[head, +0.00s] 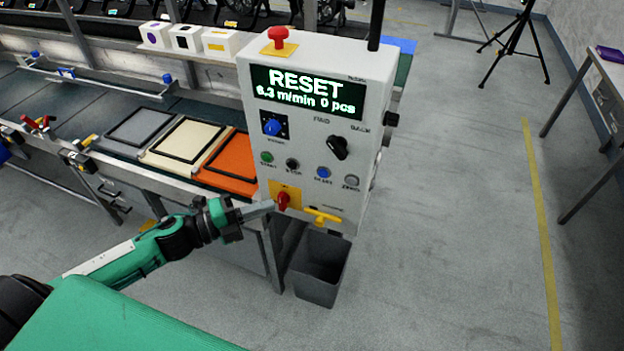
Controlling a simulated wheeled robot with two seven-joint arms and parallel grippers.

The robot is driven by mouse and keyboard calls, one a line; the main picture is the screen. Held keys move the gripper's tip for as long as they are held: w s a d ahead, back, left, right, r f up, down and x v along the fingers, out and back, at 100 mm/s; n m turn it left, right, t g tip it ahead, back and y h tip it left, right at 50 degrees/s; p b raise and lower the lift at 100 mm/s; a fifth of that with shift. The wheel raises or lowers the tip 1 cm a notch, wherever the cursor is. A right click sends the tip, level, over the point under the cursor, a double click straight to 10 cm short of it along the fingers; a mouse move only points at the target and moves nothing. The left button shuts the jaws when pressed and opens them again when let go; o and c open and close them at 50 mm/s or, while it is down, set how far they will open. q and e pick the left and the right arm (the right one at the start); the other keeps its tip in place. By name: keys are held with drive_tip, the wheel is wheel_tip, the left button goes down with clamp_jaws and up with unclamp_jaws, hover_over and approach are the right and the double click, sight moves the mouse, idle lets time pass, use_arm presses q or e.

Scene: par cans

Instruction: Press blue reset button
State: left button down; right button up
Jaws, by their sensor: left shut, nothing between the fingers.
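The blue reset button (323,172) sits in the lower button row on the white control box (318,105), between a black button (292,164) and a grey one (351,180). The box's display (307,91) reads "RESET", "6.3 m/min 0 pcs". My left gripper (268,207) is shut and empty. Its tip is at the lower left of the box, close to a red rotary switch (283,200) on a yellow plate, below and left of the blue button. I cannot tell whether it touches the switch. My right gripper is not in view.
A blue knob (272,127), a green button (267,157), a black selector (338,147) and a yellow handle (322,216) are also on the box. A red mushroom button (278,38) tops it. A grey bin (319,268) stands below.

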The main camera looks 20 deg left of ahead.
use_arm(q)
drive_tip(key=p, duration=0.6)
approach(327, 176)
drive_tip(key=s+d+x, duration=0.1)
drive_tip(key=x, duration=0.4)
drive_tip(key=shift+w+a, duration=0.15)
drive_tip(key=shift+w, duration=0.6)
